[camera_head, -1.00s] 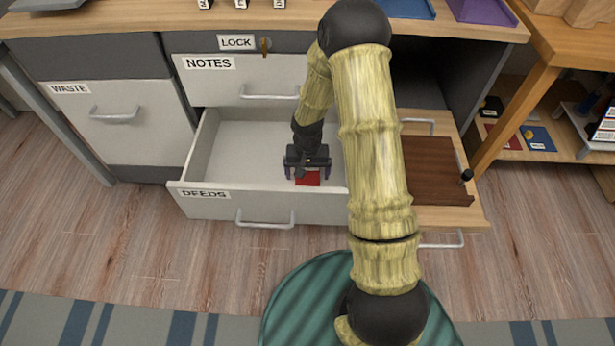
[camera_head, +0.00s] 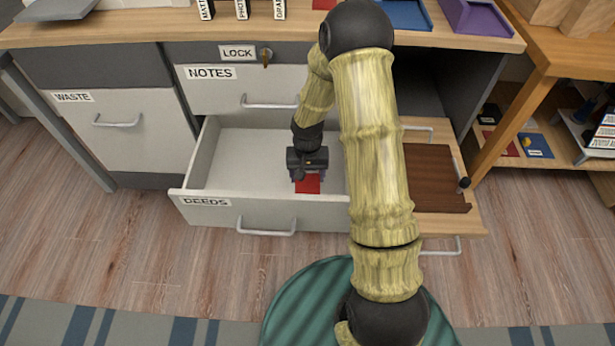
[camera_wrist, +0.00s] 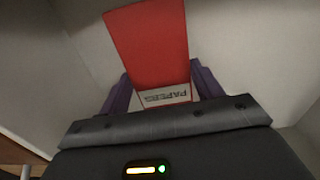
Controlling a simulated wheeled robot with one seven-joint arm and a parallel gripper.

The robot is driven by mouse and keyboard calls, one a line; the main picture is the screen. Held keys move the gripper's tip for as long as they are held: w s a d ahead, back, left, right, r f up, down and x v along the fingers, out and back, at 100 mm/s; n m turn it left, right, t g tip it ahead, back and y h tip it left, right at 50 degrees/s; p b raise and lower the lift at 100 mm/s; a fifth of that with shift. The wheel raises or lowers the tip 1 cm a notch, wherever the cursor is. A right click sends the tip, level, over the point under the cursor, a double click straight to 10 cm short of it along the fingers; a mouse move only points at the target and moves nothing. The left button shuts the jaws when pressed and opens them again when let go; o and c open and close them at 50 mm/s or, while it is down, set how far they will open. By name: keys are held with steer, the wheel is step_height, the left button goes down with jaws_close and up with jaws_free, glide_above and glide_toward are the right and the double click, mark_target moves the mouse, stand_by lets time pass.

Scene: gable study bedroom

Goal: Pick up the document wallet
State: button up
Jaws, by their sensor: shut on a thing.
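The document wallet (camera_head: 308,184) is red and lies in the open drawer labelled DEEDS (camera_head: 185,192). In the wrist view the wallet (camera_wrist: 150,45) shows a red face and a pale strip lettered PAPERS. My gripper (camera_head: 307,176) is down inside the drawer, shut on the wallet. In the wrist view its purple fingers (camera_wrist: 160,92) stand on either side of the lettered end. The gripper body hides part of the wallet in the head view. I cannot tell whether the wallet is clear of the drawer floor.
The drawer walls surround my gripper; the drawer's left part (camera_head: 240,160) is empty. Above it is the shut NOTES drawer (camera_head: 240,92). A dark brown board (camera_head: 432,178) on a pulled-out wooden surface stands to the right. A WASTE front (camera_head: 125,125) is at left.

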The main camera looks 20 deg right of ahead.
mark_target(308, 178)
step_height(308, 178, up, 8)
steer(key=p, duration=0.3)
steer(key=shift+f, duration=0.2)
